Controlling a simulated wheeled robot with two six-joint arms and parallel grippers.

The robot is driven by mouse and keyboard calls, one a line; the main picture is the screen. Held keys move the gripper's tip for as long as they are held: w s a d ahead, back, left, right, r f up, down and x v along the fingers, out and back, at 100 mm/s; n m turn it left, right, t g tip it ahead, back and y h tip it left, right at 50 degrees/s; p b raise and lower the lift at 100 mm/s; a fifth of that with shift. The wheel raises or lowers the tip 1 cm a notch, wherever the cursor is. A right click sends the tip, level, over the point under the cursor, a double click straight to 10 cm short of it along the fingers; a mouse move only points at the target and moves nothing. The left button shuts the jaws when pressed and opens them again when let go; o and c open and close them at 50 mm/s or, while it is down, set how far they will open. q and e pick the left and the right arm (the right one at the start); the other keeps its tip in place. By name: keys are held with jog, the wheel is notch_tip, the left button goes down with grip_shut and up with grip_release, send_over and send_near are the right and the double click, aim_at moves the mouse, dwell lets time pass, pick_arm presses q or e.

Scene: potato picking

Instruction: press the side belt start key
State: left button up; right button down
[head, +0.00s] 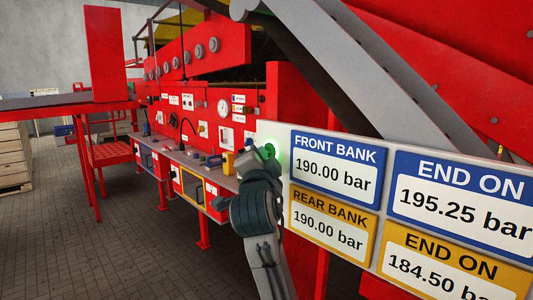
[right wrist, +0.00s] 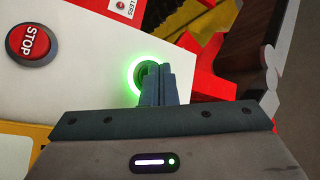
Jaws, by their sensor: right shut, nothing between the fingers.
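A green-lit round key (head: 270,151) sits at the upper left end of a pale panel, just left of the pressure plates. In the right wrist view its glowing green ring (right wrist: 133,77) is partly covered by my fingers. My right gripper (head: 263,156) is shut and empty, with its fingertips at the key. In the right wrist view the closed fingers (right wrist: 155,82) overlap the ring; whether they press the key in cannot be told. The key's label is not readable. My left gripper is not in view.
A red STOP button (right wrist: 35,44) is on the same pale panel, left of the key. Blue and yellow pressure plates (head: 336,168) fill the right. A red machine with a control shelf (head: 190,163) stands behind. The tiled floor (head: 100,240) at left is clear.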

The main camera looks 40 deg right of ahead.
dwell(0.4)
jog(key=shift+s+a, duration=0.1)
jog(key=shift+a, duration=0.7)
jog(key=shift+s+a+b, duration=0.2)
jog(key=shift+a+b, duration=0.1)
jog(key=shift+a, duration=2.2)
